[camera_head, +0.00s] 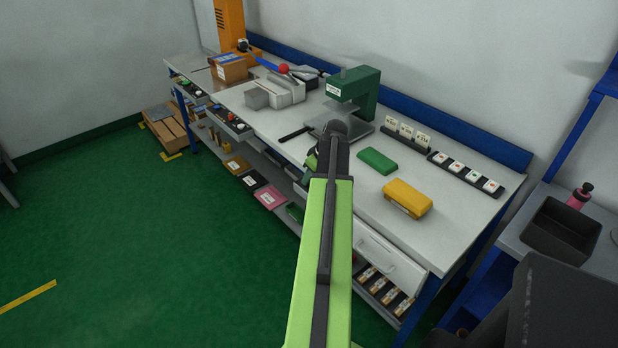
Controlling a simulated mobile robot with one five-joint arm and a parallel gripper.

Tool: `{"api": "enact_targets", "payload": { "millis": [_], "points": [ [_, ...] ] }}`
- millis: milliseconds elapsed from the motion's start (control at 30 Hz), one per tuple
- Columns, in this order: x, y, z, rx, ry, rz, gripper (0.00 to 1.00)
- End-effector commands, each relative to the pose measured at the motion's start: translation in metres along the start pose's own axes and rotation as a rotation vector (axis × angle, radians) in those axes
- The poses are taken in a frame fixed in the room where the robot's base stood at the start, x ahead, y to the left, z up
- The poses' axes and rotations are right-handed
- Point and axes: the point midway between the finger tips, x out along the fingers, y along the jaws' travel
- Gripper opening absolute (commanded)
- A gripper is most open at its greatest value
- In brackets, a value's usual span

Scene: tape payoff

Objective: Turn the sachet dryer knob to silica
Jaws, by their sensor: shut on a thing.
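My green and black arm reaches up the middle of the view, over the front edge of the bench. Its dark end joint shows in front of the green press, but my gripper is hidden behind the arm, so its jaws and whatever is between them cannot be seen. I cannot make out a sachet dryer, its knob or a silica mark for certain. An orange machine (230,22) stands at the far left end of the bench, with a small dark round part (242,45) low on its front; I cannot tell what that part is.
The bench (400,238) carries a green press (362,90), a grey vise-like device (283,91) with a red ball, a green case (378,161), a yellow case (407,198) and a dark tray (463,176). Drawers and shelves lie below. Green floor is clear at left.

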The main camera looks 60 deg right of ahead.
Motion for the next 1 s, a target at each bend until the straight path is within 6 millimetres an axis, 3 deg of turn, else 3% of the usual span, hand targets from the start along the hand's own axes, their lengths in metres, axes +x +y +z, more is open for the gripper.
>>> {"api": "enact_targets", "payload": {
  "millis": [600,1000],
  "points": [
    [0.0002,-0.0053,-0.0007,0.532,-0.001,0.219,0.00],
    [0.0013,-0.0073,-0.0020,0.793,-0.004,0.324,0.00]
  ]
}}
